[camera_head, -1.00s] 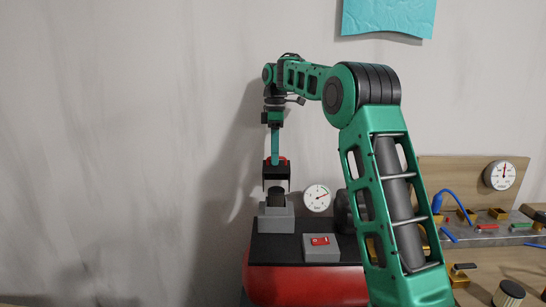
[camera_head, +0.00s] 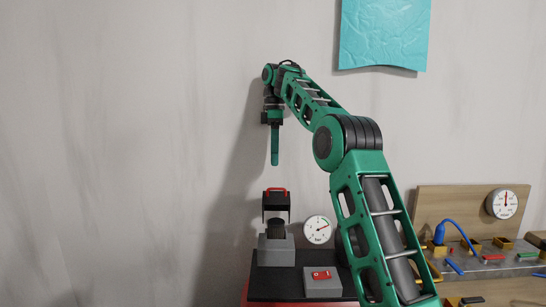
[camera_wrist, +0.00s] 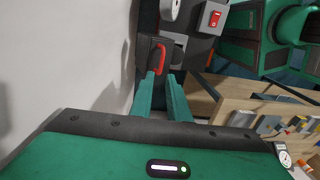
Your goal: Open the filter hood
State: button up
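The filter hood (camera_head: 276,206) is a black cover with a red handle (camera_head: 276,190) on top. It stands raised above the grey filter housing (camera_head: 276,251), and the dark filter (camera_head: 276,229) shows below it. My gripper (camera_head: 275,163) is above the handle, apart from it, pointing down. In the wrist view the fingers of my gripper (camera_wrist: 161,77) are spread with nothing between them. The red handle (camera_wrist: 160,58) lies just beyond their tips. The hood's black top (camera_wrist: 145,58) shows around the handle.
A round gauge (camera_head: 318,229) and a grey box with a red switch (camera_head: 322,281) are right of the housing, on the black-topped red tank. A wooden workbench (camera_head: 500,289) with fittings is at right. A teal sheet (camera_head: 385,35) hangs on the wall. Left is clear.

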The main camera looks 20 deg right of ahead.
jog(key=shift+r, duration=0.5)
grip_shut()
jog(key=s+f+m+t+y, duration=0.1)
jog(key=s+f+m+t, duration=0.15)
jog(key=s+t, duration=0.85)
jog(key=g, duration=0.2)
send_over(276, 203)
jog(key=s, duration=0.1)
notch_tip(276, 203, down, 8)
jog(key=shift+d+r+n, duration=0.2)
jog(key=shift+d+n, duration=0.15)
jog(key=shift+n, duration=0.1)
